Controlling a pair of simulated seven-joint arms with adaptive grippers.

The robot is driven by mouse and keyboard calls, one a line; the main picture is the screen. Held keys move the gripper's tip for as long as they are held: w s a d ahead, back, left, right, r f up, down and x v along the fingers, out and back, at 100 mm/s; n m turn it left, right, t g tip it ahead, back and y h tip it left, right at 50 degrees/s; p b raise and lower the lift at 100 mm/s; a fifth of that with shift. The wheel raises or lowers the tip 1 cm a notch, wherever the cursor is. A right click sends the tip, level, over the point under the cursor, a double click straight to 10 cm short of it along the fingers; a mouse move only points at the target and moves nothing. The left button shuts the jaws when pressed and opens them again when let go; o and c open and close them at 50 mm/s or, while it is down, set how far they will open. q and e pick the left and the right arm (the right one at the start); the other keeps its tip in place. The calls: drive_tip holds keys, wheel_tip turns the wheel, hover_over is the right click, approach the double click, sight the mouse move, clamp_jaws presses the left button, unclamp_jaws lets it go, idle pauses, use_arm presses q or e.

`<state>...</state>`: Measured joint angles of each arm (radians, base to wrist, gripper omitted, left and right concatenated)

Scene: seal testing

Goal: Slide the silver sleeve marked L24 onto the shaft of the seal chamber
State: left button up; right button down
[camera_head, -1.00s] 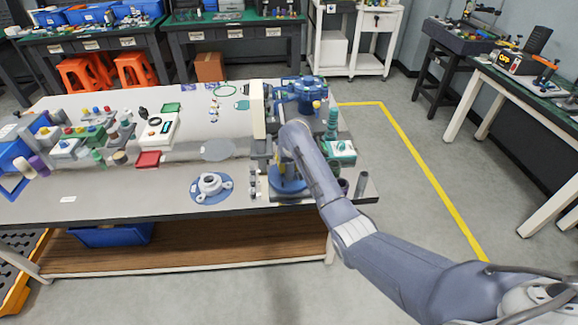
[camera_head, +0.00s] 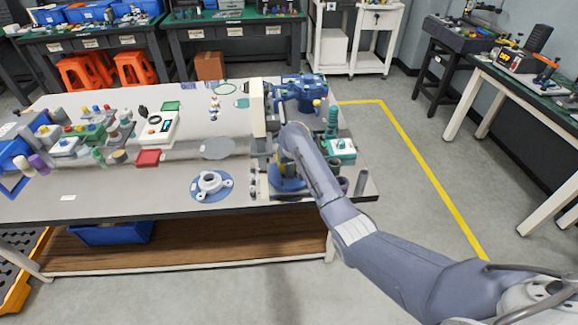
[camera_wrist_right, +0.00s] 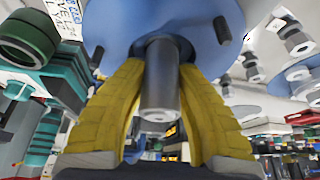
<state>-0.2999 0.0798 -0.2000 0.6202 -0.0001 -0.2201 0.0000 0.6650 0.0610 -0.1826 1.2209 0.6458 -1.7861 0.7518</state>
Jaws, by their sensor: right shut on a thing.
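My right gripper (camera_wrist_right: 160,75) has its yellow fingers on both sides of a grey-silver cylinder (camera_wrist_right: 159,95), which looks like the sleeve, and is shut on it. In the head view, a blue round part (camera_head: 283,185) shows under my right wrist, whose gripper is mostly hidden by the arm. A blue housing (camera_head: 300,88) stands behind; I cannot tell which part is the seal chamber or its shaft. My left gripper is out of view.
A white flanged part on a blue disc (camera_head: 211,187) lies left of my arm. A teal block (camera_head: 342,150) and a grey tube (camera_head: 361,183) are on the right. A grey disc (camera_head: 218,148) lies mid-table.

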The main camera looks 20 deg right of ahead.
drive_tip(key=shift+f, duration=0.45)
idle(0.6)
drive_tip(key=c, duration=1)
unclamp_jaws()
drive_tip(key=shift+a, duration=0.1)
wheel_tip(320, 180, up, 3)
drive_tip(key=shift+f, duration=0.2)
drive_tip(key=shift+r, duration=3.2)
